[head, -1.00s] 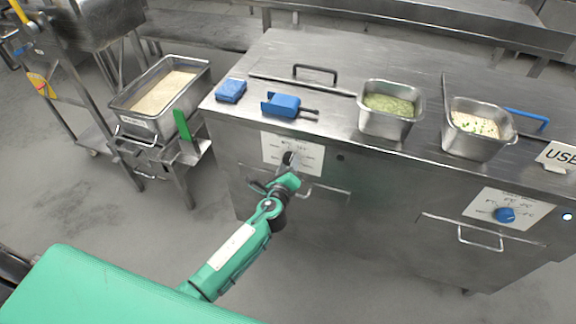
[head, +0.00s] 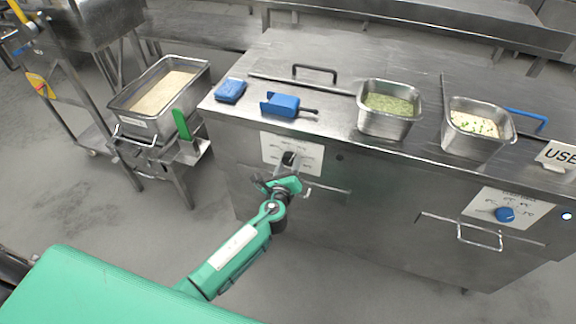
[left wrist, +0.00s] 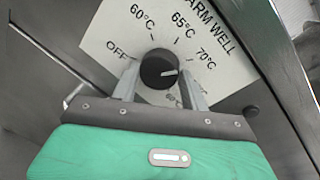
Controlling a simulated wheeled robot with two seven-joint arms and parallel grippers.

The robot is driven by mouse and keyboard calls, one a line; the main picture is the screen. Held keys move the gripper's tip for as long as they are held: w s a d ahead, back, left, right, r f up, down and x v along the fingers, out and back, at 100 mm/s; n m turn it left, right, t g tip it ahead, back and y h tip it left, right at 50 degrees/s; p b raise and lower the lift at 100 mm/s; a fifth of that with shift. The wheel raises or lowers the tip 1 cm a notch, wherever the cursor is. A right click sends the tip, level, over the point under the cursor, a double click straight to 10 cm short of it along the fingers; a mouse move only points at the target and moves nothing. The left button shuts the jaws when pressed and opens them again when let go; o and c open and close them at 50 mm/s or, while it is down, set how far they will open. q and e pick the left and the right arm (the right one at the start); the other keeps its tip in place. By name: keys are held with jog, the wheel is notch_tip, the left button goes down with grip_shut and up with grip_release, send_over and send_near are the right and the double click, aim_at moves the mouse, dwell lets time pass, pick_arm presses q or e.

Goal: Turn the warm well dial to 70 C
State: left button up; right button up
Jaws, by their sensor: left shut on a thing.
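The warm well dial (left wrist: 159,70) is a round black knob on a white plate marked OFF, 60, 65 and 70 °C. Its white pointer line points right, roughly toward the 70 °C side; I cannot tell if it sits exactly on the mark. My left gripper (left wrist: 160,88) is shut on the dial, one finger on each side. In the head view the left gripper (head: 287,170) reaches the white dial plate (head: 308,156) on the counter's front, and the dial (head: 289,158) is partly hidden. My right gripper is not in view.
A second plate with a blue dial (head: 505,214) is on the right of the counter front. Drawer handles (head: 480,238) stick out below. On top are a pan of green food (head: 385,128), another pan (head: 473,146) and blue tools (head: 284,104). A rice pan (head: 129,128) stands left.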

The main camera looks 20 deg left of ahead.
pick_arm(q)
jog(key=o, duration=1)
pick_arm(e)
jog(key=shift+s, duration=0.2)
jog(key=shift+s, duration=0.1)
pick_arm(q)
jog(key=shift+s, duration=0.2)
jog(key=s+d, duration=0.1)
jog(key=s, duration=1.2)
jog(key=shift+s+d+r+b, duration=0.15)
jog(key=shift+r+b, duration=0.3)
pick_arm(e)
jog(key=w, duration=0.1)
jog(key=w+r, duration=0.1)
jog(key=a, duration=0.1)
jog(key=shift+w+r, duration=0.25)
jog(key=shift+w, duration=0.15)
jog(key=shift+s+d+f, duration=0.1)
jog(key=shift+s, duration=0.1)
